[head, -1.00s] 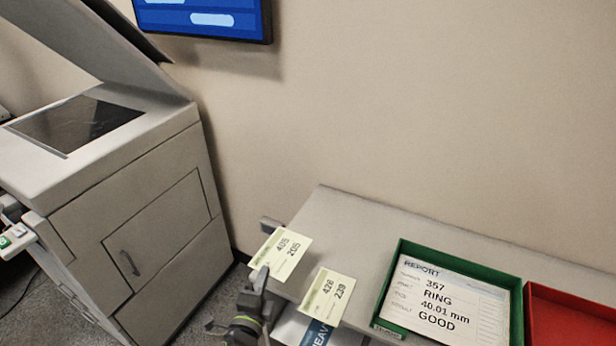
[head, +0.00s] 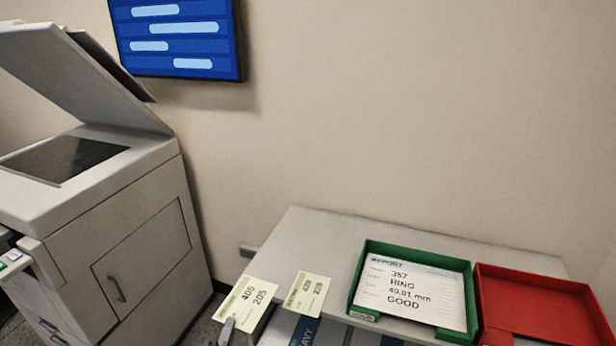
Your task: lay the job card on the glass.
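The copier's dark glass (head: 65,159) is bare at the left, under the raised lid (head: 85,75). A pale yellow-green card reading 405 and 205 (head: 247,302) is held at its lower left edge by my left gripper (head: 228,329), off the near left edge of the table. Only the gripper's tip shows at the bottom of the view. A similar card reading 426 and 239 (head: 307,292) lies at the table's left front edge. I cannot tell by name which is the job card. My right gripper is out of view.
On the grey table (head: 320,240), a green tray (head: 362,275) holds a report sheet (head: 412,290), with a red tray (head: 540,300) to its right. The copier body (head: 140,250) stands left of the table, with a gap between. A blue screen (head: 180,38) hangs above.

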